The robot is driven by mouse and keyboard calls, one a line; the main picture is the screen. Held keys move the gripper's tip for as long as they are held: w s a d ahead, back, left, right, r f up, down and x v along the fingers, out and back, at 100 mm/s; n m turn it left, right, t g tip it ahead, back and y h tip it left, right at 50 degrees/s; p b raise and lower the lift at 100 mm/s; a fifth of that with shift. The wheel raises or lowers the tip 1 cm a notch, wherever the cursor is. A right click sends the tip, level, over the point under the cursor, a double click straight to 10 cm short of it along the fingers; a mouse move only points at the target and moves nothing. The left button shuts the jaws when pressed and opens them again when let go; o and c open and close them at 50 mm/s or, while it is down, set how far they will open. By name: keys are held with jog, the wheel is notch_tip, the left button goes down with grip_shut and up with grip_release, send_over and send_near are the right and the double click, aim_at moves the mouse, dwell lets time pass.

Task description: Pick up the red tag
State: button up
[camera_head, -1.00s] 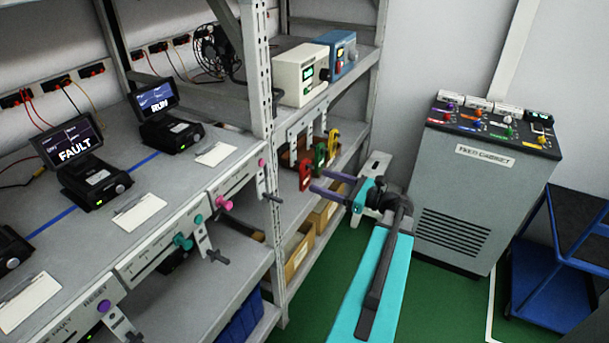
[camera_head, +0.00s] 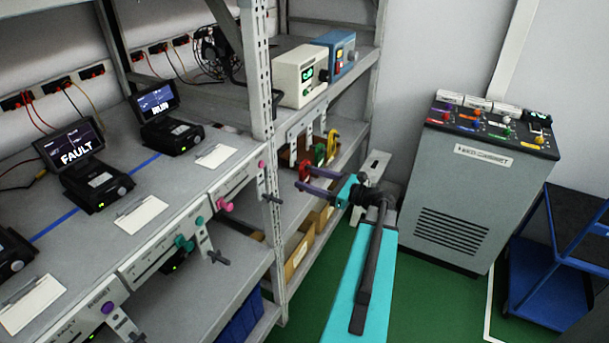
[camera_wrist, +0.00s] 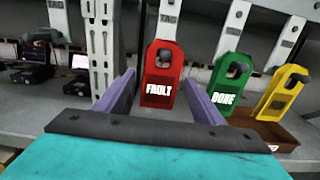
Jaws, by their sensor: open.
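The red tag (camera_wrist: 161,62), marked FAULT, hangs upright on a dark peg through its top hole in the wrist view. My gripper (camera_wrist: 158,80) is open, with one purple finger on each side of the tag's lower part. I see a gap on both sides, and cannot tell how far the tips reach in depth. In the head view, my gripper (camera_head: 301,177) is at the shelf's front edge and partly covers the red tag. A green tag (camera_wrist: 226,80), marked DONE, and a yellow tag (camera_wrist: 279,93) hang to the right.
A perforated rack post (camera_wrist: 101,45) stands left of the tags. A brown tray (camera_wrist: 271,135) sits on the shelf below the green and yellow tags. A grey cabinet (camera_head: 455,200) and a blue cart (camera_head: 540,285) stand to the right. Green floor lies between.

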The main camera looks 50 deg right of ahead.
jog(key=shift+x, duration=1.25)
jog(key=c, duration=1.1)
jog(key=shift+r, duration=0.25)
jog(key=shift+r, duration=0.5)
jog(key=b+v, duration=0.3)
jog(key=v, duration=1.5)
jog(key=shift+r+p, duration=0.55)
jog(key=shift+s, duration=0.15)
